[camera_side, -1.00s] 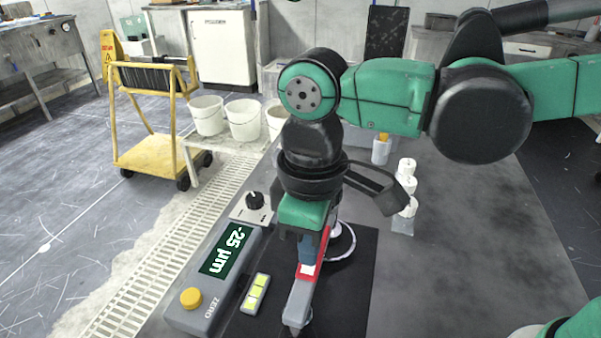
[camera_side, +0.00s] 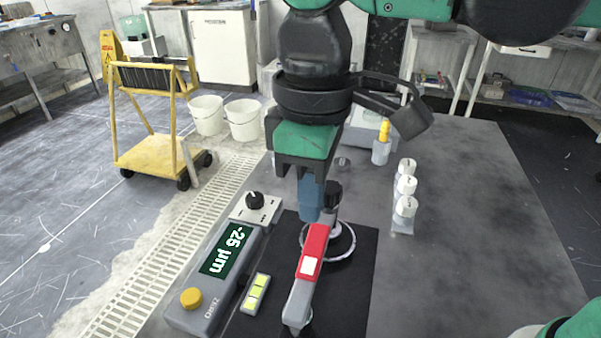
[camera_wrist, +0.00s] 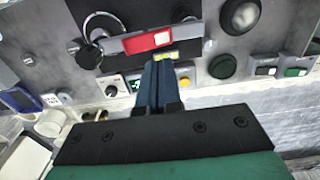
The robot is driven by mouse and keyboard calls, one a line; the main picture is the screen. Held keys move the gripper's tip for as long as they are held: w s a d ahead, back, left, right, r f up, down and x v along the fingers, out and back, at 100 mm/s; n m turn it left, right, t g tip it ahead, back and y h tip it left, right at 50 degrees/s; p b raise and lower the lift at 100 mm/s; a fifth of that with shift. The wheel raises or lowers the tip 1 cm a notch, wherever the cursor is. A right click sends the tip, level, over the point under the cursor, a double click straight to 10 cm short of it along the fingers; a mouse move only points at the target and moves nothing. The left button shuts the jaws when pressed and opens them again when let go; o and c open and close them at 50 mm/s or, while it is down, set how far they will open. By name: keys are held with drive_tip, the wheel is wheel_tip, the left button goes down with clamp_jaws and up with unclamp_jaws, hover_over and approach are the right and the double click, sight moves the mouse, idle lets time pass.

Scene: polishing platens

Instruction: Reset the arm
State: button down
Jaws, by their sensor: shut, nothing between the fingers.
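My gripper (camera_side: 312,215) is shut with nothing between its blue fingers. It points down just behind and above the red end of a red and grey gauge (camera_side: 312,255). In the side view the fingertips overlap the scene near a black knob, and I cannot tell the exact gap. In the wrist view my gripper (camera_wrist: 157,65) shows its two fingers pressed together, with the red gauge body (camera_wrist: 150,40) beyond the tips. The gauge lies over a round ringed part (camera_side: 340,243) on a black mat (camera_side: 350,300).
A readout box (camera_side: 225,255) showing -26 µm, with a yellow button, stands left of the mat. A dial box (camera_side: 256,208) is behind it. White-capped cylinders (camera_side: 405,188) stand in a row to the right. The table's right side (camera_side: 490,230) is clear.

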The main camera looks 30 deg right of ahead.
drive_tip(key=w+d+f+m+t, duration=0.1)
drive_tip(key=d+f+m+t, duration=0.2)
drive_tip(key=d, duration=0.7)
drive_tip(key=w+d+f+m+t, duration=0.1)
drive_tip(key=d+f+m+t, duration=0.3)
drive_tip(key=d, duration=0.6)
drive_tip(key=shift+m, duration=1)
